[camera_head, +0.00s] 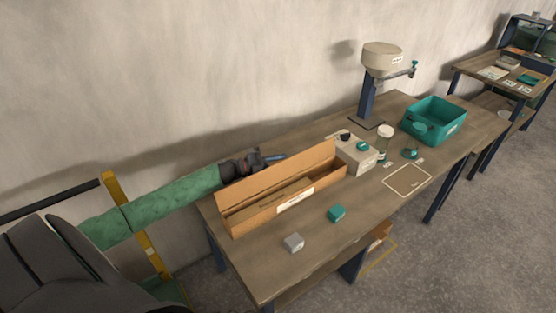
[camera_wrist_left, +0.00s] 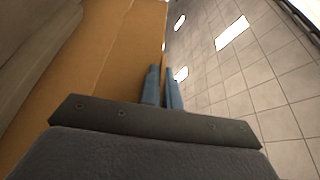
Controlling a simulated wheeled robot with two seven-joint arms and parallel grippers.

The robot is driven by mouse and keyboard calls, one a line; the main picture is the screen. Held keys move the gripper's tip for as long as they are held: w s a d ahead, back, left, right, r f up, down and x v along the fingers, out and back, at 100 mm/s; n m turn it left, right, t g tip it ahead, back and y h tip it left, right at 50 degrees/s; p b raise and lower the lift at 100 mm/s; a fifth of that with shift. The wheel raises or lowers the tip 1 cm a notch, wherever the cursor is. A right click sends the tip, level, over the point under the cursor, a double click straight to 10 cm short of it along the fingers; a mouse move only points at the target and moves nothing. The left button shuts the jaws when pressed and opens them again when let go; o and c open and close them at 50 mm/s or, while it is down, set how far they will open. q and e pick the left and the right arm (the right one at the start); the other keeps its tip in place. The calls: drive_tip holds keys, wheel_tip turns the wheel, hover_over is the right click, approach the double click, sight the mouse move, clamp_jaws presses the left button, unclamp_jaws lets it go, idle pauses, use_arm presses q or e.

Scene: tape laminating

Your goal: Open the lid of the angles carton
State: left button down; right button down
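The angles carton (camera_head: 293,199) is a long brown cardboard box with a white label on its front, at the left end of the table. Its lid (camera_head: 300,163) is raised along the back side, standing up and leaning, so the long inside shows. My left gripper (camera_head: 276,157) is at the lid's top edge, on the wall side. In the left wrist view its blue fingers (camera_wrist_left: 163,90) are close together beside the brown cardboard (camera_wrist_left: 125,50). My right gripper is out of view.
On the table (camera_head: 260,270), a grey cube (camera_head: 293,243) and a teal cube (camera_head: 337,213) lie in front of the carton. A pale box (camera_head: 357,158) stands near its right end. A teal bin (camera_head: 435,120) and a dispenser (camera_head: 382,57) are farther right. The wall is close behind.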

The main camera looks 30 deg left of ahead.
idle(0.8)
use_arm(q)
drive_tip(key=shift+s+d+r+m, duration=0.15)
drive_tip(key=shift+d+m, duration=0.1)
drive_tip(key=shift+m, duration=0.25)
drive_tip(key=shift+s+d+r+m+g+y, duration=0.15)
drive_tip(key=shift+d+m+g, duration=0.1)
drive_tip(key=shift+m, duration=0.2)
drive_tip(key=shift+s+d+r+m+g+y, duration=0.15)
drive_tip(key=shift+d+m+g, duration=0.1)
drive_tip(key=shift+m, duration=0.2)
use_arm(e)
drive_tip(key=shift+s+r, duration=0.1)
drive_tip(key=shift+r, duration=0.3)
use_arm(q)
drive_tip(key=shift+w+f, duration=0.1)
drive_tip(key=c, duration=1.6)
unclamp_jaws()
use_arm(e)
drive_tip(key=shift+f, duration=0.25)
use_arm(q)
drive_tip(key=shift+a, duration=0.1)
